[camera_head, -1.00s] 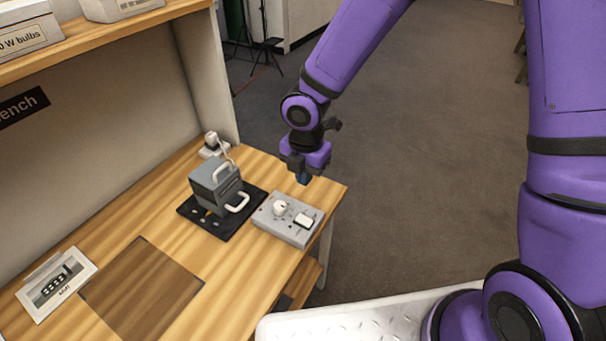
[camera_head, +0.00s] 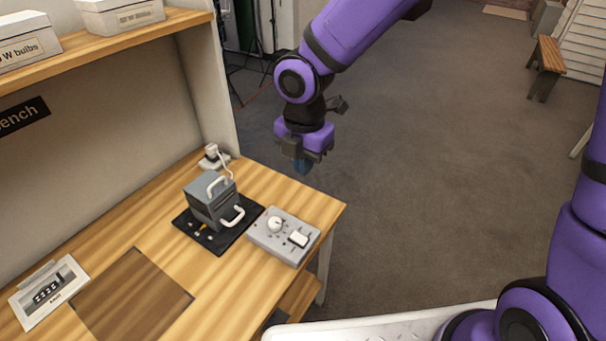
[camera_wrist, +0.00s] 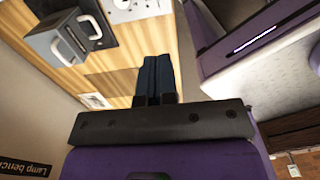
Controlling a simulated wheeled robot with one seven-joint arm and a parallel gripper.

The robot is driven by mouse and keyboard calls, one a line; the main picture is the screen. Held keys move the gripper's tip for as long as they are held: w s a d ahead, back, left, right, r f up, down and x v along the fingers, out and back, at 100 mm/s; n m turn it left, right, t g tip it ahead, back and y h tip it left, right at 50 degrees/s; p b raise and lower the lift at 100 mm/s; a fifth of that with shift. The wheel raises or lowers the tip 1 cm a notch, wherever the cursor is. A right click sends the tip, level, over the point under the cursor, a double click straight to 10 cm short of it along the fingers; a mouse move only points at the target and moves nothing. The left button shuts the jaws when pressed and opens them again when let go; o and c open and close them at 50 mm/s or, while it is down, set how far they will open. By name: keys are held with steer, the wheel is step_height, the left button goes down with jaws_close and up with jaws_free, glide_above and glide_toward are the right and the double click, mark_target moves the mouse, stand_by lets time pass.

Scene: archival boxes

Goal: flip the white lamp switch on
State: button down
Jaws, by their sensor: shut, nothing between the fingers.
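A grey control box (camera_head: 268,249) lies on the bench near its right edge, with a round white knob (camera_head: 275,224) and a white rocker switch (camera_head: 298,239) on its top. I cannot tell which way the switch is tipped. Part of the box (camera_wrist: 140,8) shows at the top of the wrist view. My gripper (camera_head: 302,166) is above and beyond the box, near the bench's far right corner, touching nothing. Its dark blue fingers (camera_wrist: 157,75) are together and empty in the wrist view.
A grey lamp housing (camera_head: 211,200) with white handles stands on a black plate (camera_head: 190,228) left of the box. A white plug (camera_head: 212,158) is behind it. A framed card (camera_head: 48,292) lies at the left. A shelf (camera_head: 120,45) with boxes overhangs the bench (camera_head: 225,290).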

steer(key=shift+s+d+r, duration=0.1)
steer(key=shift+d+r, duration=0.05)
steer(key=shift+r, duration=1.05)
steer(key=shift+s+d+r, duration=0.1)
steer(key=shift+r, duration=1.1)
steer(key=shift+d, duration=0.1)
steer(key=s+d+r+m+t+h, duration=0.1)
steer(key=s+d+r+m, duration=0.1)
steer(key=d+r+m, duration=0.4)
steer(key=s+d+r+m+t, duration=0.2)
steer(key=d+r+m, duration=0.2)
steer(key=d+m, duration=0.45)
steer(key=s+d+r+m+t+y, duration=0.1)
steer(key=s+d+r+m+t, duration=0.1)
steer(key=s+d+r+m, duration=0.4)
steer(key=s+d+m, duration=0.4)
steer(key=d+m, duration=0.1)
steer(key=m, duration=0.3)
steer(key=shift+s, duration=0.4)
steer(key=shift+w, duration=0.1)
